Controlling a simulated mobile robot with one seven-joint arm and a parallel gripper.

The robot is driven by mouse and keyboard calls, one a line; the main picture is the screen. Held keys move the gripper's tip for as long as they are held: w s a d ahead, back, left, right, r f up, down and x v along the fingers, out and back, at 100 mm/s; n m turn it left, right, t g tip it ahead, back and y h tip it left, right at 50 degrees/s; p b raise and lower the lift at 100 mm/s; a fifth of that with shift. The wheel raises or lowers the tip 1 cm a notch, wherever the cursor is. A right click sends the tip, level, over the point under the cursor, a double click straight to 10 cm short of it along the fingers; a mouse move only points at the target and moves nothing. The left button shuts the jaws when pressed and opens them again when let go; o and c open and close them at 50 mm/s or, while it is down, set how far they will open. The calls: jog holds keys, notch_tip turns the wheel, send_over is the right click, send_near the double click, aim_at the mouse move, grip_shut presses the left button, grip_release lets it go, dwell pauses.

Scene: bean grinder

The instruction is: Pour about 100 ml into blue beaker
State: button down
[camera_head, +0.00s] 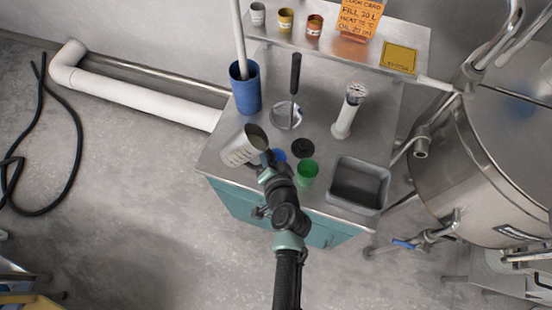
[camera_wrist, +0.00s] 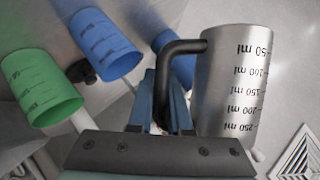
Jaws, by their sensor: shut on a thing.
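A steel measuring jug (camera_head: 240,151) with ml markings is held above the front left of the steel bench. It also shows at the right of the wrist view (camera_wrist: 232,85). My gripper (camera_head: 268,161) is shut on its black handle (camera_wrist: 182,47). The jug looks tilted in the head view, but the amount of tilt and its contents cannot be told. The blue beaker (camera_head: 280,156) is just right of the jug, partly hidden by my gripper. Its markings show in the wrist view (camera_wrist: 104,44). No stream of liquid or beans is visible.
A green beaker (camera_head: 308,171) stands right of the blue one, with a black round thing (camera_head: 303,147) behind. A grey tray (camera_head: 358,186) is at the bench's right. A tall blue container (camera_head: 245,92), black-handled tool (camera_head: 295,75) and white cylinder (camera_head: 346,115) stand farther back.

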aim_at(252, 158)
jog(key=shift+a+r+m+y, duration=0.2)
jog(key=shift+a+m+y, duration=0.15)
jog(key=shift+m+y, duration=0.15)
dwell(0.7)
jog(key=shift+s+a+f+m+y+b, duration=0.1)
jog(key=shift+a+f+m+y+b, duration=0.25)
jog(key=shift+b, duration=0.4)
jog(key=shift+d, duration=0.15)
jog(key=shift+f, duration=0.1)
jog(key=shift+s+a+f+y, duration=0.15)
jog(key=shift+a+y, duration=0.1)
jog(key=shift+a, duration=0.3)
jog(key=shift+s+m, duration=0.15)
jog(key=shift+m, duration=0.3)
dwell(0.5)
jog(key=shift+a+b, duration=0.15)
jog(key=shift+b, duration=0.15)
jog(key=shift+s+a+r+y, duration=0.1)
jog(key=shift+a+r+y, duration=0.15)
jog(key=shift+a+y, duration=0.25)
